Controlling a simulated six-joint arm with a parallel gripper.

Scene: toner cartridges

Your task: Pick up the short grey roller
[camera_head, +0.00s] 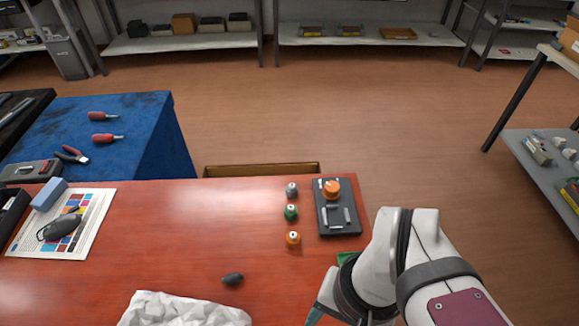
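Light grey short bars, possibly rollers, lie on a dark tray (354,229) at the right of the red table. One grey bar (324,218) stands at the left and another grey bar (347,215) at the right; a third grey piece (336,227) lies below them. I cannot tell which is the short grey roller. A small dark grey rounded object (232,279) lies alone near the front middle of the table. My arm comes in from the lower right, close to the tray's near side; my gripper's fingers are not visible.
An orange round piece (331,188) sits on the tray. Grey (291,189), green (291,212) and orange (292,239) small containers line its left side. Crumpled white cloth (180,312) lies at the front. A printed sheet (92,233) lies at left. The table's middle is clear.

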